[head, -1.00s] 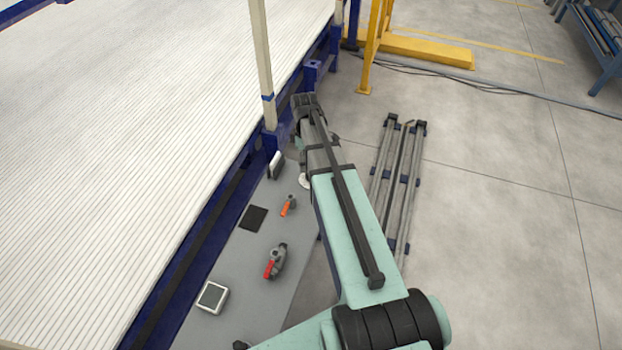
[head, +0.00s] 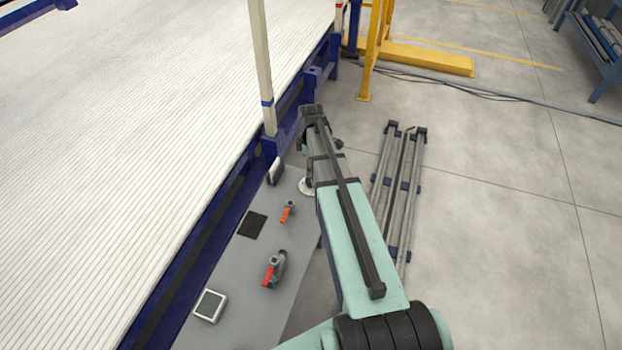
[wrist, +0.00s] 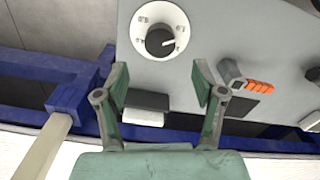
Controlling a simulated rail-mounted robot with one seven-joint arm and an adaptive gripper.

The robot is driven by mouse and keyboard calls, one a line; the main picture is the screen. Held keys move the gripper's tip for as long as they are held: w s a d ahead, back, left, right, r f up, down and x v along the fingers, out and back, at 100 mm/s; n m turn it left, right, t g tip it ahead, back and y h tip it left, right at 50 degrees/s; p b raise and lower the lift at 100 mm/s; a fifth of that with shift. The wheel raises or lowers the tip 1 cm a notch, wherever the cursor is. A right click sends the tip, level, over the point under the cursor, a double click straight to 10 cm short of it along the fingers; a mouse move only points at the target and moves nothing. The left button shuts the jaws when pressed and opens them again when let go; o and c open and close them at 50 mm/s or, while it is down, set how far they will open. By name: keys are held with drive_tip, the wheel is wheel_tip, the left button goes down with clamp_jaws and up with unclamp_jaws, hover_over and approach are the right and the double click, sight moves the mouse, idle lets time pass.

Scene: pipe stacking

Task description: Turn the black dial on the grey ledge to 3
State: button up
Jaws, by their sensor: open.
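The black dial (wrist: 160,42) shows in the wrist view at the top middle. It sits on a round white plate (wrist: 177,16) with small marks that are too small to read. The plate is mounted on the grey ledge (wrist: 225,35); in the head view its pale edge (head: 306,186) shows beside my arm, and the dial itself is hidden. My gripper (wrist: 160,82) is open and empty. Its two green fingers stand apart, with the dial beyond the gap between them, not touched.
An orange-handled valve (head: 288,211), a red-handled valve (head: 273,268), a black pad (head: 252,224), a dark-and-white block (head: 275,171) and a white-framed square (head: 209,305) are on the ledge (head: 240,262). A blue frame with a cream post (head: 262,60) borders it. Grey rails (head: 398,190) lie on the floor.

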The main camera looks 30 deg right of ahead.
sight(311, 179)
wheel_tip(311, 179, down, 8)
drive_tip(key=shift+r, duration=0.15)
idle(0.3)
drive_tip(key=c, duration=1.1)
